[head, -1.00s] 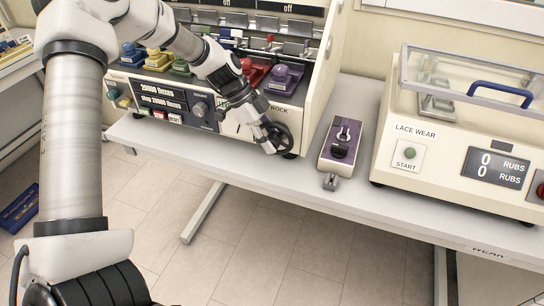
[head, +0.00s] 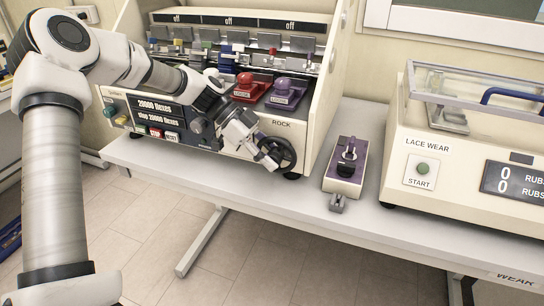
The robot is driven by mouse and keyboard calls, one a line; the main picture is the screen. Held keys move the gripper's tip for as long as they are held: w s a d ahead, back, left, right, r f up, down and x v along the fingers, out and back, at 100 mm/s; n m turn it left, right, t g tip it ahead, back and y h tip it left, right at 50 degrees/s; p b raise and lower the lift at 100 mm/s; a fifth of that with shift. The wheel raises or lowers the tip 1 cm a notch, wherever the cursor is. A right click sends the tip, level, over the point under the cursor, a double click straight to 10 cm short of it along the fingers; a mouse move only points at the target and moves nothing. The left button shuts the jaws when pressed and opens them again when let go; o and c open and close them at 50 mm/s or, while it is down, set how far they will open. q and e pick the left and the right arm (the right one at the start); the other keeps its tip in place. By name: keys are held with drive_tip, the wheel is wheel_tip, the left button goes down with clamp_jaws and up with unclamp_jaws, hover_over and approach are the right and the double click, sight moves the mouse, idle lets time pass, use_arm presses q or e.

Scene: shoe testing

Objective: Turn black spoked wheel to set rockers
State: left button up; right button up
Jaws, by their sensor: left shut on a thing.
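The black spoked wheel (head: 283,152) is on the front of the flex machine, at its lower right below the word ROCK. My left gripper (head: 268,157) is at the left side of the wheel, shut on its rim, and covers part of it. The rockers (head: 268,40) sit in a row inside the machine, under panels marked off. My right gripper is not in view.
A purple-topped clamp block (head: 346,165) stands on the bench (head: 225,183) right of the wheel. The lace wear machine (head: 455,160) is farther right. A red lever (head: 246,87) and a purple lever (head: 283,95) stand above the wheel.

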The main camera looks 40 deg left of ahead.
use_arm(q)
drive_tip(key=o, duration=1)
drive_tip(key=shift+s+f, duration=0.15)
drive_tip(key=shift+s, duration=0.1)
drive_tip(key=shift+s+r, duration=0.2)
drive_tip(key=shift+w, duration=0.2)
drive_tip(key=shift+a+r, duration=0.1)
drive_tip(key=shift+r, duration=0.05)
drive_tip(key=v, duration=1.1)
drive_tip(key=shift+a+r, duration=0.2)
drive_tip(key=shift+a, duration=0.1)
drive_tip(key=shift+s, duration=0.1)
